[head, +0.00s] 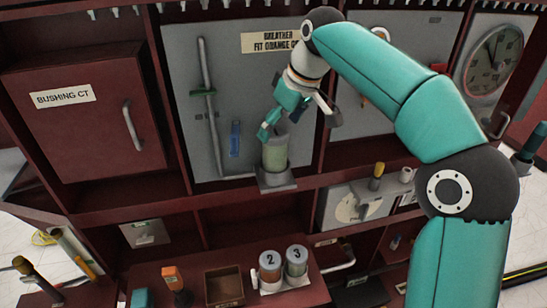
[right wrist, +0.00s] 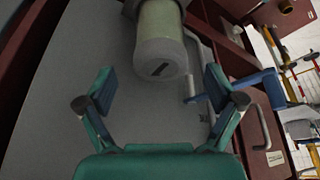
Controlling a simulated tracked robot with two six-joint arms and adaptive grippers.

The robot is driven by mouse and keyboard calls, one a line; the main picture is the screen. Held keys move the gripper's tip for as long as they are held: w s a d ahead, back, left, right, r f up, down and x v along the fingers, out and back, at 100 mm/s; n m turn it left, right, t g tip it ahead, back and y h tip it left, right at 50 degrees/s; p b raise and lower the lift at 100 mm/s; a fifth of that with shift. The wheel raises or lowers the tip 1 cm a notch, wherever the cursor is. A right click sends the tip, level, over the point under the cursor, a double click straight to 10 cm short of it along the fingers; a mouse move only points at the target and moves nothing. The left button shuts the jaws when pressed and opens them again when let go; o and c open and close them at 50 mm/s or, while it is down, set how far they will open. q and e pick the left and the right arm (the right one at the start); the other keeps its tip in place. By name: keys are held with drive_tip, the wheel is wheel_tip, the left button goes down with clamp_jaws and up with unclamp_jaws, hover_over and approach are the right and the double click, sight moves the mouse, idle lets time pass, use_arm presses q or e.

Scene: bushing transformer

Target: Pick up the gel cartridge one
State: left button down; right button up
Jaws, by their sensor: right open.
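A pale green cylinder (head: 275,152), which I take to be gel cartridge one, stands upright on a grey bracket (head: 276,181) at the breather panel. In the right wrist view the cartridge (right wrist: 160,38) shows at the top middle, with a dark mark on its near end that I cannot read. My right gripper (head: 297,120) is open and empty, just above and around the cartridge's top in the head view. In the right wrist view its fingers (right wrist: 160,84) are spread apart, with the cartridge ahead of them and no contact visible. My left gripper is out of view.
Two cartridges labelled 2 (head: 270,268) and 3 (head: 296,262) stand on the lower shelf beside an open brown box (head: 224,287). A vertical pipe (head: 208,110) and a blue tool (head: 235,139) are left of the cartridge. The panel sign (head: 270,41) is above.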

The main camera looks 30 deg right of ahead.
sight(275, 152)
drive_tip(key=shift+x, duration=3.05)
drive_tip(key=shift+w+a+r, duration=0.1)
drive_tip(key=shift+w, duration=0.05)
drive_tip(key=c, duration=1.3)
drive_tip(key=shift+c, duration=0.9)
drive_tip(key=shift+r, duration=0.2)
